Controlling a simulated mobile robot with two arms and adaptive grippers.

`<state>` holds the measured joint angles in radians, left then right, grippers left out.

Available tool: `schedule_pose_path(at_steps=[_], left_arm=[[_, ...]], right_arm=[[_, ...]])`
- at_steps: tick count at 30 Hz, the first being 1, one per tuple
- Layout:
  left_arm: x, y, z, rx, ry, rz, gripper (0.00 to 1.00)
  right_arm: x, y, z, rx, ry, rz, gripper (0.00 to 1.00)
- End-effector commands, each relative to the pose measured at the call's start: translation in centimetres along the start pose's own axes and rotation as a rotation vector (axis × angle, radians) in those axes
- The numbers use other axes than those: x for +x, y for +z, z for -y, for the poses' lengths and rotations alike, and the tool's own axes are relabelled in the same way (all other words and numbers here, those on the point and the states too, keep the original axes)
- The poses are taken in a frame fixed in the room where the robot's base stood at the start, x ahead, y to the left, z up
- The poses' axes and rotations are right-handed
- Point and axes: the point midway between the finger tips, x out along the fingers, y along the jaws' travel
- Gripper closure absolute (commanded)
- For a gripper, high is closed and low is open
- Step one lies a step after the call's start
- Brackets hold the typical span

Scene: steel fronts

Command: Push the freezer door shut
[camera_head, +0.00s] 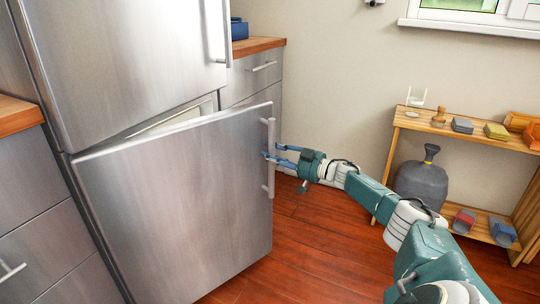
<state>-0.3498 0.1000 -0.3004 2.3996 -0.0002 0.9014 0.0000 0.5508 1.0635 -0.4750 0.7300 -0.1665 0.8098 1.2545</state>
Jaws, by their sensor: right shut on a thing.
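The freezer door (180,195) is the lower steel door of the tall fridge unit, and it stands partly open, swung out toward me. Its right edge is away from the cabinet, and a strip of the pale freezer inside (180,118) shows above the door's top edge. A vertical bar handle (271,130) is on the door's right side. My right gripper (272,156) reaches in from the right and is shut on this handle near its middle. My left gripper is not in view.
The upper fridge door (130,60) is closed. Steel drawers (20,205) stand at left, and a counter with drawers (262,68) behind. A wooden shelf (470,135) holding small items and a grey sack (422,182) stand at right. The wooden floor (310,255) before the door is clear.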

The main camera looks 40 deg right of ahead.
Motion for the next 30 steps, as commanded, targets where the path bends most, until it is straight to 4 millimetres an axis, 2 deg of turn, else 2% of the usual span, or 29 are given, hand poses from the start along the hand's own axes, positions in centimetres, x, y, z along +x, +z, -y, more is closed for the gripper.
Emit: schedule_pose_path(at_steps=[10, 11, 13, 14, 23, 30], left_arm=[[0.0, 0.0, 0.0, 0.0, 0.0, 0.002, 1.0], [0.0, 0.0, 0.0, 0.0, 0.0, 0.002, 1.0], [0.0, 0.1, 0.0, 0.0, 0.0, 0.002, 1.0], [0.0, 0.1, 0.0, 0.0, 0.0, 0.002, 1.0], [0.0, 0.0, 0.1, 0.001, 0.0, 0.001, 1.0], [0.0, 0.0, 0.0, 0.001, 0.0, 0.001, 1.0]], right_arm=[[-0.1, 0.1, -0.2, -0.001, 0.005, 0.003, 1.0], [-0.1, 0.1, -0.2, -0.001, 0.004, 0.003, 0.71], [-0.1, 0.1, -0.1, -0.001, 0.004, 0.003, 0.57], [-0.1, 0.1, -0.1, -0.001, 0.004, 0.002, 0.54], [-0.1, 0.0, 0.0, 0.0, 0.001, 0.001, 0.54], [-1.1, 0.2, -0.1, 0.0, 0.001, 0.002, 0.54]])
